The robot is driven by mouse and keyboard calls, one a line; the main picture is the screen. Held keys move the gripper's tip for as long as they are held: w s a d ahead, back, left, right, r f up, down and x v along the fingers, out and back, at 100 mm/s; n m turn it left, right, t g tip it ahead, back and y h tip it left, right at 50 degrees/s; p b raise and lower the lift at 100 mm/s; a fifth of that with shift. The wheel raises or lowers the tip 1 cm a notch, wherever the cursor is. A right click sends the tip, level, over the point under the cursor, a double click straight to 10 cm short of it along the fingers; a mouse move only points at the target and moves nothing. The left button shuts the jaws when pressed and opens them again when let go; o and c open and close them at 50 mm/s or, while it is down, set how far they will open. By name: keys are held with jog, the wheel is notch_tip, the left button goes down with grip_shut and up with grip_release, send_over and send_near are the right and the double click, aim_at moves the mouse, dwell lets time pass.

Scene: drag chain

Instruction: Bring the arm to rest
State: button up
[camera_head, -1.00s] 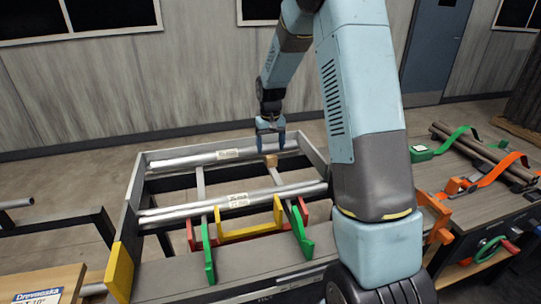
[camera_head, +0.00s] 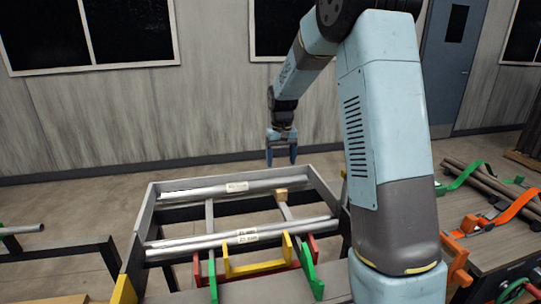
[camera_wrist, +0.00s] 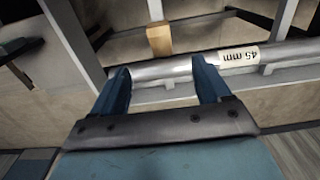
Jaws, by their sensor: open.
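My gripper (camera_head: 281,157) is open with nothing between its fingers. In the head view it hangs fingers down, above and behind the back edge of the grey rack.
The grey rack (camera_head: 146,215) holds labelled pipes (camera_head: 205,243), a small wooden block (camera_head: 281,195), and yellow (camera_head: 260,268), green and red brackets. A bench with orange straps (camera_head: 500,215) and brown pipes stands right. Space above the rack is free.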

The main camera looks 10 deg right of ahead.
jog(key=s+r+t, duration=0.1)
jog(key=s+r, duration=0.7)
jog(key=r, duration=0.1)
jog(key=s+r+t, duration=0.2)
jog(key=s+r, duration=0.1)
jog(key=s, duration=1.1)
jog(key=s+r+t, duration=0.2)
jog(key=s+r, duration=0.1)
jog(key=s, duration=1.1)
jog(key=shift+s+d+r+t, duration=0.15)
jog(key=shift+s+r+t, duration=0.15)
jog(key=shift+c, duration=0.3)
